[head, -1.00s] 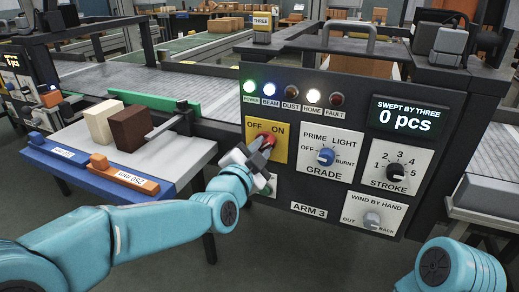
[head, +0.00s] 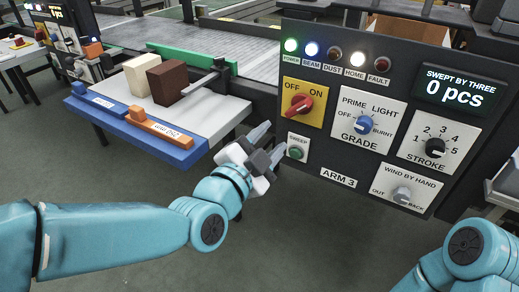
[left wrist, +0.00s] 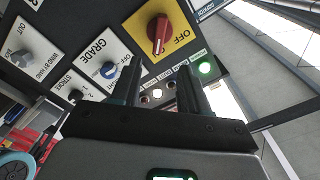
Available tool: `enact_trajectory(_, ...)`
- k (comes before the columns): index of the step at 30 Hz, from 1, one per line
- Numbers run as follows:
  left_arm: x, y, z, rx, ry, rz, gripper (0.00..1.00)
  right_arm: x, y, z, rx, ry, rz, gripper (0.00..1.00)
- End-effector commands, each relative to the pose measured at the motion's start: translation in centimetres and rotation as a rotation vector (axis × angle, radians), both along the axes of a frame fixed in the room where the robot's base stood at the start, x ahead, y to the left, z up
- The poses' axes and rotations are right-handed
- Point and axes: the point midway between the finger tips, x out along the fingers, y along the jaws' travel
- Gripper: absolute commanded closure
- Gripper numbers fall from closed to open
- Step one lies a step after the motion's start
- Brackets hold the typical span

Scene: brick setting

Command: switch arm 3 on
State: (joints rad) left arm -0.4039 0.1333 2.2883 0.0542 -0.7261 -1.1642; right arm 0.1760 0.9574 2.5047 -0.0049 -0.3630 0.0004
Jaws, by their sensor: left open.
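The arm 3 panel (head: 290,175) carries a red OFF/ON knob (head: 300,104) on a yellow plate (head: 317,116). The knob's handle slants up to the right, towards the ON side. Above it the green power lamp (head: 290,45) is lit. My left gripper (head: 275,142) is open and empty, below and left of the knob and apart from it, near the green sweep button (head: 296,153). In the left wrist view the red knob (left wrist: 158,33) lies beyond the open fingertips (left wrist: 160,80). My right gripper is out of view.
The blue beam lamp (head: 311,49) and white home lamp (head: 357,59) are lit; dust and fault are dark. Grade (head: 365,125), stroke (head: 434,148) and wind-by-hand (head: 402,195) knobs sit to the right. A side table holds a cream block (head: 142,75) and a brown block (head: 167,83).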

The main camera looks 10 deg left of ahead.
Motion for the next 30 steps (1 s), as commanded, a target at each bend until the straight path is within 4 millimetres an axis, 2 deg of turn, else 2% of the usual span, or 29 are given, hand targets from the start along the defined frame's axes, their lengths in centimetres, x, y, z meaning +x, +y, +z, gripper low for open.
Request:
enact_trajectory(3,-1.9,0.8,0.1,-0.001,-0.001,0.0,0.55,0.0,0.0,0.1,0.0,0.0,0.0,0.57)
enact_trajectory(8,-3.1,1.3,0.0,0.001,-0.001,-0.001,0.55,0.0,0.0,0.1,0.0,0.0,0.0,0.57)
enact_trajectory(22,-3.3,1.3,0.0,0.0,0.0,0.0,0.55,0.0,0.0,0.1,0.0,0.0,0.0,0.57)
enact_trajectory(24,-3.0,1.9,-0.3,0.001,0.006,0.014,0.55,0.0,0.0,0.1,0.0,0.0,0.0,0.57)
enact_trajectory(26,-2.4,2.6,-1.7,0.009,0.037,0.033,0.55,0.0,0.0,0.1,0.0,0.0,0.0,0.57)
enact_trajectory(29,-0.7,4.1,-7.1,0.042,0.15,0.074,0.55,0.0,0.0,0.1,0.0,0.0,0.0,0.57)
enact_trajectory(30,-0.2,4.8,-10.1,0.059,0.215,0.091,0.55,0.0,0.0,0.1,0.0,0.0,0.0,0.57)
